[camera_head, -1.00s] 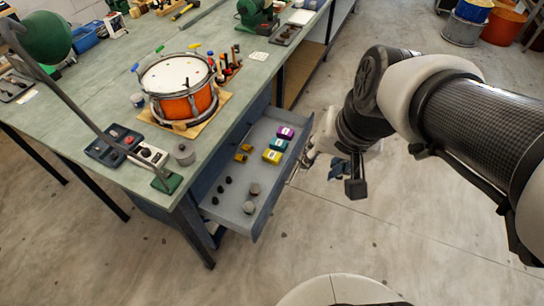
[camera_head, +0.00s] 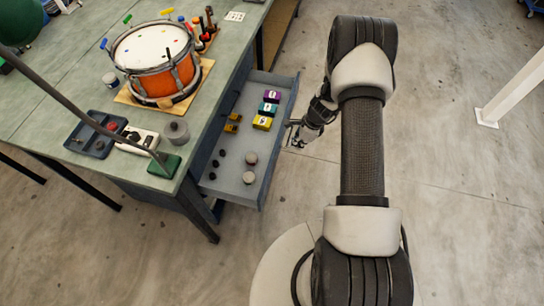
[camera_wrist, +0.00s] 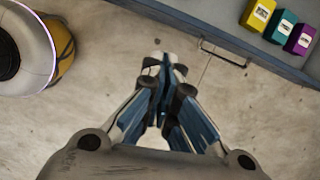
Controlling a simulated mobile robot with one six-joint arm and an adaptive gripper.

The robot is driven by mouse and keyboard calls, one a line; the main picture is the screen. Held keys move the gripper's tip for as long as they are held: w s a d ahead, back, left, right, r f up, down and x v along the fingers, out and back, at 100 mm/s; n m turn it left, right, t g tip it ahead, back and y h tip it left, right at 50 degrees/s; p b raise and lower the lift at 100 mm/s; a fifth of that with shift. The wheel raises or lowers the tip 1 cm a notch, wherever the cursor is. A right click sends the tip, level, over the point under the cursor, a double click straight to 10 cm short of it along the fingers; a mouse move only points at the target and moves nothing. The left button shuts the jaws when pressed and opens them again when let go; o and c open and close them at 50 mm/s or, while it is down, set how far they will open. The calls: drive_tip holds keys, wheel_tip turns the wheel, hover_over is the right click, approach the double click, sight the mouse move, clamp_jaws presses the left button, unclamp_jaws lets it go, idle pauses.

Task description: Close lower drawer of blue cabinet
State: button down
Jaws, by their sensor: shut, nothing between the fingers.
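The blue cabinet's open drawer (camera_head: 268,184) sticks out from under the green bench top in the head view. It holds purple, teal and yellow boxes and several small dark and grey pieces. In the wrist view the drawer front (camera_wrist: 190,21) crosses the top right, with a dark bar handle (camera_wrist: 224,55) on it. My gripper (camera_head: 298,141) is just right of the drawer front in the head view. In the wrist view my gripper (camera_wrist: 165,60) is shut and empty, its fingertips pointing toward the drawer front and a little left of the handle. Contact with the drawer cannot be told.
An orange drum (camera_head: 155,62) stands on a wooden board on the bench (camera_head: 60,98). A dark tray (camera_head: 92,140) and a lamp base (camera_head: 164,166) sit near the bench's front edge. The floor (camera_head: 450,120) right of the drawer is largely clear. A white post (camera_head: 512,88) stands far right.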

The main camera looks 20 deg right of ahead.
drive_tip(key=w+a+f+m+b, duration=0.1)
drive_tip(key=a+f+b, duration=0.3)
drive_tip(key=f, duration=1)
drive_tip(key=shift+w+a+f+m, duration=0.3)
drive_tip(key=shift+w+a+f, duration=0.1)
drive_tip(key=shift+w+a, duration=0.25)
